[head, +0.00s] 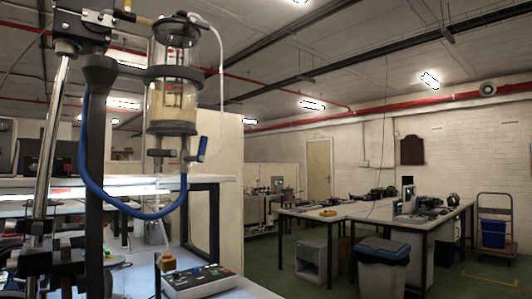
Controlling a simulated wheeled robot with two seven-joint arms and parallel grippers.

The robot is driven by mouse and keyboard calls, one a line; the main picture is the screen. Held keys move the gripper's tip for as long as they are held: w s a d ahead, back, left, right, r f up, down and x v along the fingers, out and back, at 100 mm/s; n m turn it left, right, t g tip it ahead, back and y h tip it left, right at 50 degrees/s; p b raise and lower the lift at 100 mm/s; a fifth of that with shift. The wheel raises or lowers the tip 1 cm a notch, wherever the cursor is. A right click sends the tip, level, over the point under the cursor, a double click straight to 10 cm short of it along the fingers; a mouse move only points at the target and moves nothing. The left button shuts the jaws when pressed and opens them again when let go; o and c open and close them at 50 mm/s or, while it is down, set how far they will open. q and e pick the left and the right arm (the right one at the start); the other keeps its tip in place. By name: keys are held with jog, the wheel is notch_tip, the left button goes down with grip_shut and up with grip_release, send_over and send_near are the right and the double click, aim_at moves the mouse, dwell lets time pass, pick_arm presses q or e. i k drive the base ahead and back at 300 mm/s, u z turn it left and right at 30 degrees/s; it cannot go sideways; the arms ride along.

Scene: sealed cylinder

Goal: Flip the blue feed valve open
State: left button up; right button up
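A clear glass cylinder (168,98) with metal caps hangs upright in a dark clamp on a stand at the left of the head view. Pale material fills its lower part. Below it, a small valve with a blue lever handle (202,148) sticks out on the right side. The handle stands nearly upright with a slight tilt. A blue hose (130,212) loops from the stand's black column up to the fittings under the cylinder. Neither of my grippers can be made out in this view, and nothing is seen touching the handle.
A control box (205,281) with coloured buttons sits on the bench below. A silver rod (53,130) and a black column (95,180) stand left of the cylinder. The space right of the handle is open. Worktables (340,210) and a bin (382,268) stand farther back.

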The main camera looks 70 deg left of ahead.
aim_at(201, 158)
jog(key=z, duration=1.05)
jog(key=k, duration=1.15)
jog(key=u, duration=0.95)
